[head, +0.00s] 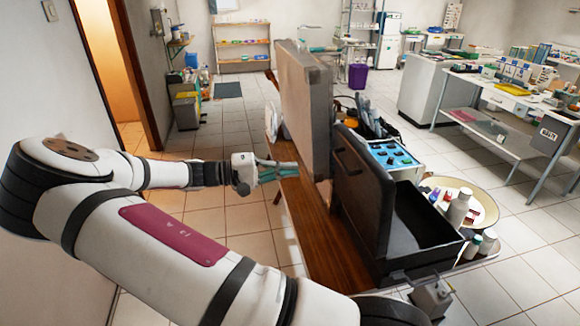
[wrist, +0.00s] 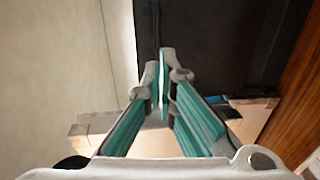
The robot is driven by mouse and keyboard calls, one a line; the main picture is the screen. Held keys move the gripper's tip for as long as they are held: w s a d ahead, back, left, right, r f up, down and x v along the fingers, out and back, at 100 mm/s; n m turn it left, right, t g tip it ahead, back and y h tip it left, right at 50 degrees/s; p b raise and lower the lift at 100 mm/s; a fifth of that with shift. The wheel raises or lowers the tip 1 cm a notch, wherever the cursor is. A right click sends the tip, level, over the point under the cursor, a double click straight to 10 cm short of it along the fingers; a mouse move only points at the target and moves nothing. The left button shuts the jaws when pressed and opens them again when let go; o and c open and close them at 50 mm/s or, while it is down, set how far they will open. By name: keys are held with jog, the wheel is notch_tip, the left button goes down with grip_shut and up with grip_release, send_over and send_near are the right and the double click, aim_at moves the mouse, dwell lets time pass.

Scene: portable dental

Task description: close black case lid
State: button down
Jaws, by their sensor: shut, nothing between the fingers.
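The black case (head: 425,222) stands on the wooden table at right of centre in the head view. Its lid (head: 360,195) is open and stands roughly upright on the case's left side. My gripper (head: 292,170) is shut and empty, with teal finger pads, to the left of the lid and apart from it. In the wrist view my gripper (wrist: 165,55) points towards a large dark flat surface (wrist: 220,35); I cannot tell for sure whether this is the lid.
A tall grey upright panel (head: 305,105) stands behind the lid, close to my gripper. The wooden table (head: 325,235) has a bare strip left of the case. Bottles (head: 458,208) and a round tray (head: 478,190) stand to the right. Open tiled floor lies on the left.

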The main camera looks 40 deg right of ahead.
jog(key=p+x, duration=0.2)
jog(key=x, duration=0.8)
jog(key=shift+s+d+p, duration=0.25)
jog(key=shift+p, duration=0.15)
